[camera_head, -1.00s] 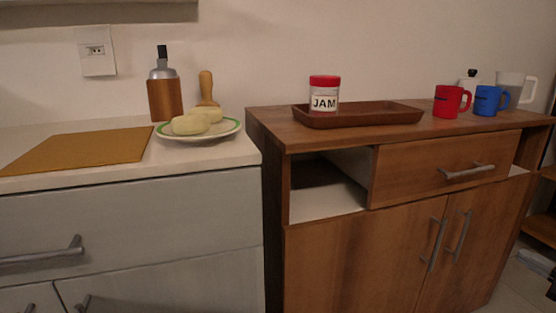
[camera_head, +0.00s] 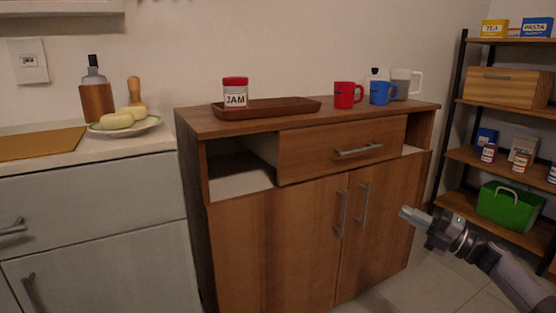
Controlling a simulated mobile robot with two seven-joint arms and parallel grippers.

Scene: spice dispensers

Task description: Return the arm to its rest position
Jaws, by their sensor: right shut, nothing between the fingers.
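My right gripper (camera_head: 411,217) is at the lower right, with its arm coming in from the right edge. It is shut and empty, in front of the wooden cabinet's (camera_head: 270,240) right door and apart from the handles. My left gripper is not in view. A jam jar (camera_head: 235,94) with a red lid stands upright in a brown tray (camera_head: 290,107) on the cabinet top.
A red mug (camera_head: 346,95), a blue mug (camera_head: 382,93) and a pale cup (camera_head: 404,83) stand on the cabinet's right end. Left is a counter with a plate (camera_head: 153,122). Right is a shelf unit with a green bin (camera_head: 509,207).

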